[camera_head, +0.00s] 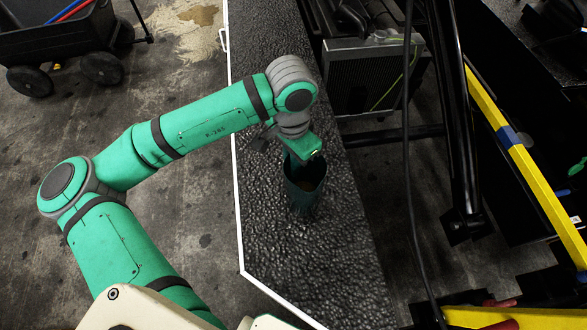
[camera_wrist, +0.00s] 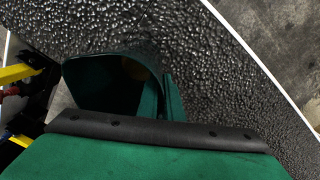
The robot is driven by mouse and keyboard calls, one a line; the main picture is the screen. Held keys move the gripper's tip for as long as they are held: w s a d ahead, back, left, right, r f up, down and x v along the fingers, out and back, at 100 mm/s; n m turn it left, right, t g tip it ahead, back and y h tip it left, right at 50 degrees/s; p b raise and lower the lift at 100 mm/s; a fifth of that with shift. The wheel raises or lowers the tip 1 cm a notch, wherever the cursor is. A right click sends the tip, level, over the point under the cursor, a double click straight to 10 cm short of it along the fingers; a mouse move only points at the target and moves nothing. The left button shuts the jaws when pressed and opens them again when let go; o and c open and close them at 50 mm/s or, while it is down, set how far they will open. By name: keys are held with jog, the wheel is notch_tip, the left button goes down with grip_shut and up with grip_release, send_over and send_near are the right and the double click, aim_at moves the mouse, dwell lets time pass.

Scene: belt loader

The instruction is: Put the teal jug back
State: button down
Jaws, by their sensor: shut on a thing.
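The teal jug (camera_head: 304,204) is dark teal and open at the top. It stands roughly upright over the black textured surface, below the end of my arm. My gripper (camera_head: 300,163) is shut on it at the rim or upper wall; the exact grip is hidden. In the wrist view the jug's curved rim and dark inside (camera_wrist: 105,85) show just beyond the gripper's dark front edge. I cannot tell whether the jug's base touches the surface.
The black textured belt surface (camera_head: 285,100) has a white edge line on its left and is clear around the jug. A radiator-like block (camera_head: 370,75), black bars and a yellow rail (camera_head: 510,145) stand to the right. A black cart (camera_head: 55,45) is at the upper left.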

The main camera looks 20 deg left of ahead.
jog(key=shift+f, duration=1.55)
jog(key=c, duration=1.9)
grip_release()
notch_tip(320, 180, up, 12)
jog(key=shift+r, duration=0.1)
jog(key=shift+a, duration=0.1)
